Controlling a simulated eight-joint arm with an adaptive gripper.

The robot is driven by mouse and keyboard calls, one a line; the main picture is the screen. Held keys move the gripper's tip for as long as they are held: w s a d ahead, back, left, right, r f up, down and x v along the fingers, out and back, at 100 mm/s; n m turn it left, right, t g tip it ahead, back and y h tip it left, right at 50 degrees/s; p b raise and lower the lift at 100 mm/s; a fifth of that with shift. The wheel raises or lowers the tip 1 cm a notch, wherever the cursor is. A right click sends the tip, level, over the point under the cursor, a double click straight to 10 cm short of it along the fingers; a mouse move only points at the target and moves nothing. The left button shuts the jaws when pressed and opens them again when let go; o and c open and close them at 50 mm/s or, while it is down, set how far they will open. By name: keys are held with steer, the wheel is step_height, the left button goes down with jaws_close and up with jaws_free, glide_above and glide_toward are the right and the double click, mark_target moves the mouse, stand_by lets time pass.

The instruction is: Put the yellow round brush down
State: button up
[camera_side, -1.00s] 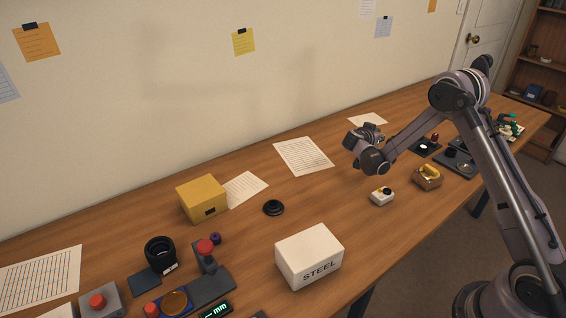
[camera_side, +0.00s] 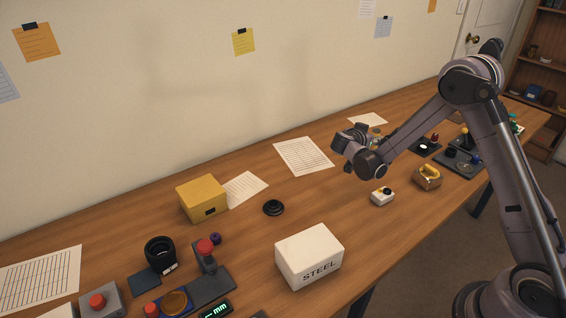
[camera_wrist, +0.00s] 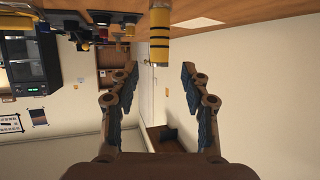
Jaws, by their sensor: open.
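The yellow round brush (camera_wrist: 159,36) shows in the wrist view as a yellow cylinder with black bands, at the top middle against the table, which appears upside down there. It lies beyond my fingertips, centred between them and not touching either finger. In the side view my gripper (camera_side: 345,142) is over the back half of the table, and I cannot clearly make out the brush there.
Dark trays (camera_side: 460,163) lie to the right. A white STEEL box (camera_side: 309,257) and a yellow box (camera_side: 202,199) are further left.

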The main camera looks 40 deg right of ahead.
steer(key=s+a+r+n+t+y, duration=0.1)
steer(key=s+a+r+n+y, duration=0.65)
steer(key=a, duration=0.45)
steer(key=s+a+r+n+t+y, duration=0.1)
steer(key=s+a+n+y, duration=0.4)
steer(key=s+a, duration=0.7)
steer(key=s+n+t, duration=0.1)
steer(key=s+n, duration=0.1)
steer(key=s, duration=0.1)
steer(key=shift+s+r, duration=0.15)
steer(key=shift+s, duration=0.15)
